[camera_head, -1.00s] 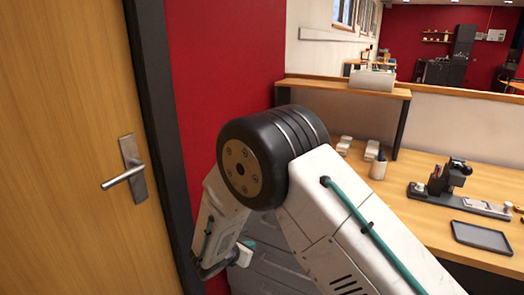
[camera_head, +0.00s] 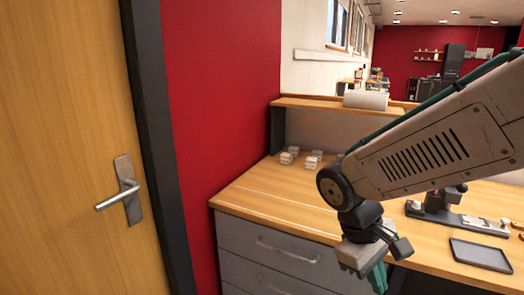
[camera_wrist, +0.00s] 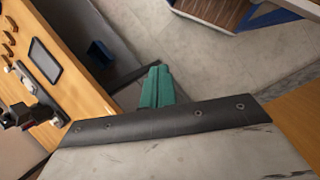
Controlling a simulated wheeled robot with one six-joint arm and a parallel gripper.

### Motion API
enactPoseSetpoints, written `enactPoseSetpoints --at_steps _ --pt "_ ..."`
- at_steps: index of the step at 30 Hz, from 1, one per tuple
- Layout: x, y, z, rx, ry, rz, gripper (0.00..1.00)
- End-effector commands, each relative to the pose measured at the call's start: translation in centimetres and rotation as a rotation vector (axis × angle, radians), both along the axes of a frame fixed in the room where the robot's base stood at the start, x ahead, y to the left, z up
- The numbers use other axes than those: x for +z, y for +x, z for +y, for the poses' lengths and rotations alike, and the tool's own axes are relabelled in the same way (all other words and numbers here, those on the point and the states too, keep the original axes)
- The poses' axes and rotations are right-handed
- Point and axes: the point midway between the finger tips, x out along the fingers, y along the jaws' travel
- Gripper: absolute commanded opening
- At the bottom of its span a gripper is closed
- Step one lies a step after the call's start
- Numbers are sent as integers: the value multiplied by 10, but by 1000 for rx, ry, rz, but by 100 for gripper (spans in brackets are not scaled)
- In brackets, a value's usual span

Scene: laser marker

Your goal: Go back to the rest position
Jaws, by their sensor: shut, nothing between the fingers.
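My gripper (camera_head: 379,277) hangs low in the head view, in front of the wooden desk's drawers, its green fingers pointing down and partly cut off by the frame. In the wrist view the green fingers (camera_wrist: 157,87) are together, with nothing between them. Behind them lies the grey floor. My arm comes in from the right in the head view and hides part of the desk top.
The wooden desk (camera_head: 280,203) bears several small white blocks (camera_head: 288,155), a black device (camera_head: 440,200) and a dark tray (camera_head: 480,254). A wooden door with a metal handle (camera_head: 120,193) stands at left beside a red wall (camera_head: 225,90).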

Motion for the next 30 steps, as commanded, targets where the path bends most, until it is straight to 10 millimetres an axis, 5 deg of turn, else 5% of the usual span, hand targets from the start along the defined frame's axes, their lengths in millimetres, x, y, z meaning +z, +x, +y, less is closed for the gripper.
enactPoseSetpoints --at_steps 6,12,20,30 --pt "34 -61 -21 -285 183 -106 0" --pt "54 -98 -33 -452 311 -232 0" --pt "76 -112 -51 -529 343 -373 0" --pt "76 -111 -54 -541 340 -376 0"
